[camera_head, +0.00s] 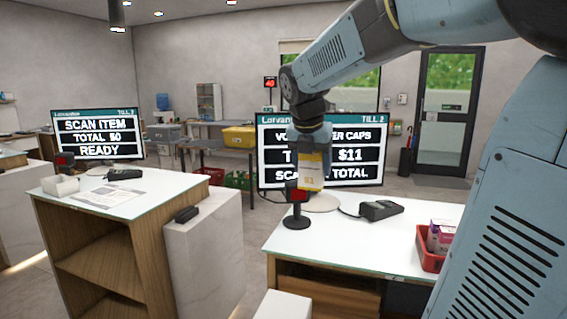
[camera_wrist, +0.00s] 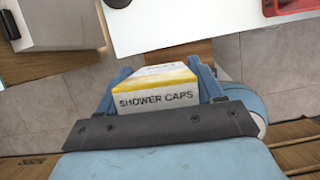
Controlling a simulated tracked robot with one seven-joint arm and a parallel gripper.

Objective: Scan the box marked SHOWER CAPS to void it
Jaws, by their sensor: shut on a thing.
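My gripper (camera_head: 314,146) is shut on the SHOWER CAPS box (camera_head: 311,172), a yellow and white carton hanging below it in the head view. In the wrist view the box (camera_wrist: 158,98) sits between both blue fingers, its printed name facing the camera. A scanner with a red head (camera_head: 297,193) stands on a round black base on the right counter, just below the box; I cannot tell if they touch. The TILL 2 screen (camera_head: 370,155) behind is partly hidden by my arm; "VO", "ER CAPS", "$11" and "TOTAL" can be read.
A card terminal (camera_head: 381,210) lies right of the scanner. A red basket (camera_head: 430,261) with small boxes stands at the counter's right. The left counter has a TILL 3 screen (camera_head: 98,135) reading "SCAN ITEM". The counter front between scanner and basket is clear.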

